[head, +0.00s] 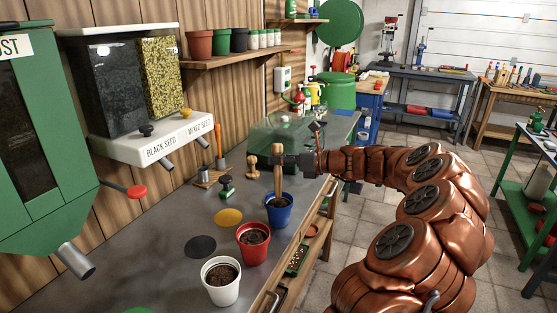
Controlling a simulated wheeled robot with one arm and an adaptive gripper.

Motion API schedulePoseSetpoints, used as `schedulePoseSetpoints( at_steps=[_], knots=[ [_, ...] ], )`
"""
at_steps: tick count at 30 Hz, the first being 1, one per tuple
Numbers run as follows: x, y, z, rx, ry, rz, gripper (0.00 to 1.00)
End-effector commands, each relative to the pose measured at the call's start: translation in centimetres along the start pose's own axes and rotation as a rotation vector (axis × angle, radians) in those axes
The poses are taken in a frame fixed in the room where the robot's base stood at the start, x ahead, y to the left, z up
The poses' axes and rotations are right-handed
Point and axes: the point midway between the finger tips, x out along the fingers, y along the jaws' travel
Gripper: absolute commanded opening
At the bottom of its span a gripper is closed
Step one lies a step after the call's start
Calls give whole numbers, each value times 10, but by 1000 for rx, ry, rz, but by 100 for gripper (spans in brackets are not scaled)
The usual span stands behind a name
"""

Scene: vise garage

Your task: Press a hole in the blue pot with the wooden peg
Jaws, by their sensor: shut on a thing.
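The blue pot (278,215) stands on the grey bench near its front edge, with dark soil inside. My gripper (281,161) comes in from the right above the pot and is shut on the wooden peg (278,182). The peg is upright, and its lower end reaches down to the pot's opening. Whether its tip is in the soil, and how deep, is hard to tell at this size. The fingertips are small and partly merge with the peg.
A red pot (253,252) and a white pot (222,290), both with soil, stand nearer. A wooden-handled tool (251,167) and a green-based stamp (226,186) stand left of the peg. A clear green cover (290,138) lies behind. Seed dispensers (160,146) hang on the wall.

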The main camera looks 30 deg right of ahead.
Motion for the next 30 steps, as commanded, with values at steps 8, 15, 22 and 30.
schedulePoseSetpoints(
  at_steps=[8, 15, 22, 30],
  knots=[
    [-3, 6, 18, 0, 0, 0, 0],
    [-6, 10, 32, 0, 0, 0, 0],
    [-8, 14, 43, -1, 0, 0, 0],
    [-8, 14, 43, -1, 0, 0, 0]
  ],
)
